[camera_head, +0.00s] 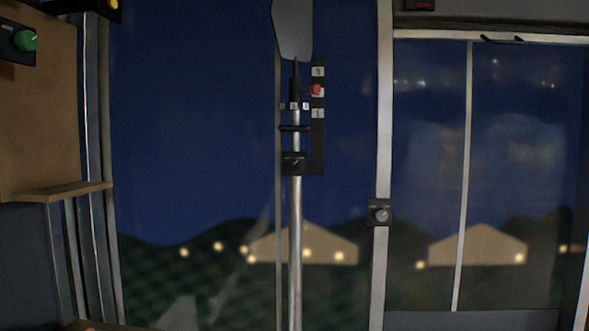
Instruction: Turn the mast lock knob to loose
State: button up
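A silver mast (295,230) stands upright in the middle of the head view, with a grey panel (293,30) at its top. A black clamp-like block with a dark knob (294,163) sits around or against the mast; it looks like the mast lock knob, but its labels and setting are too small to read. Above it is a black crossbar (295,128). A black strip (318,140) with a red marker (316,90) and white number labels stands just right of the mast. My gripper is not in view.
A grey knob on a dark plate (380,213) is on the window post to the right. A green knob (25,40) is on a black box at upper left. A wooden ledge (62,192) juts out at left. Windows (195,130) show a night scene with lit tents.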

aim_at(293, 164)
jog(key=k, duration=0.85)
jog(key=z, duration=0.5)
jog(key=i, duration=1.6)
jog(key=u, duration=0.5)
